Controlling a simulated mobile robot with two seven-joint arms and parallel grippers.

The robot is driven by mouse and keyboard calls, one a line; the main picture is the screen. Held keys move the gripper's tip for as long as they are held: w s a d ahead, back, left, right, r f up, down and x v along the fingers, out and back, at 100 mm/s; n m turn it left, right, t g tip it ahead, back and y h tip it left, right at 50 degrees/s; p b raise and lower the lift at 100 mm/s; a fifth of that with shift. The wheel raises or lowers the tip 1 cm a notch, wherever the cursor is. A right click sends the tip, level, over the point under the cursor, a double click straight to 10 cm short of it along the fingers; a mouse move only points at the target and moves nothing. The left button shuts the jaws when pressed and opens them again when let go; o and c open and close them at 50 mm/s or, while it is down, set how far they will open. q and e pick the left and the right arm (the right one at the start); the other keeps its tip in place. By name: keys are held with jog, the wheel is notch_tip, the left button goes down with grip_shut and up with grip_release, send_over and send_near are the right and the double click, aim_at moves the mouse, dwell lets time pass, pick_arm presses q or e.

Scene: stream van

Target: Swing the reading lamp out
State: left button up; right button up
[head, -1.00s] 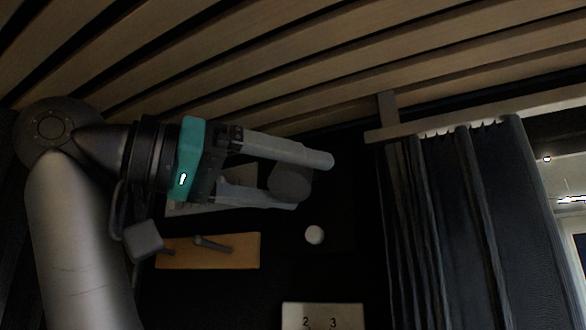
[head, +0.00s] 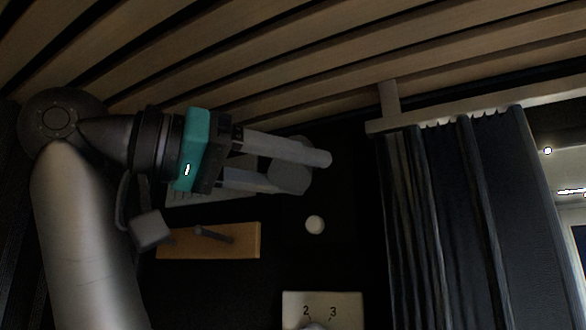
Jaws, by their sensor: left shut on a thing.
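My left gripper (head: 305,170) reaches in from the left below the slatted ceiling. Its two pale fingers point right and are shut on a grey rounded piece, which looks like the head of the reading lamp (head: 291,179). The piece shows between the fingers and just below the upper one. The lamp's arm and mount cannot be made out against the dark wall. My right gripper is not in view.
Below are a wooden board with a dark lever (head: 245,238), a white round knob (head: 315,224) and a pale plate numbered 2 and 3 (head: 345,303). A pale panel (head: 210,194) is partly behind the gripper. A dark curtain (head: 450,220) hangs from a rail at right.

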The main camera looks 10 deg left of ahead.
pick_arm(q)
grip_shut()
jog(key=shift+s+a+r+n+g+y+p, duration=0.1)
jog(key=shift+s+r+n+g+y+p, duration=0.1)
jog(key=shift+r+n+g+y+p, duration=0.3)
jog(key=shift+s+f+n+g+y, duration=0.1)
jog(key=shift+f+n+g+y, duration=0.1)
jog(key=shift+n+g+y, duration=0.15)
jog(key=o, duration=1.2)
grip_release()
jog(key=shift+b+v, duration=0.75)
jog(key=shift+v, duration=3.05)
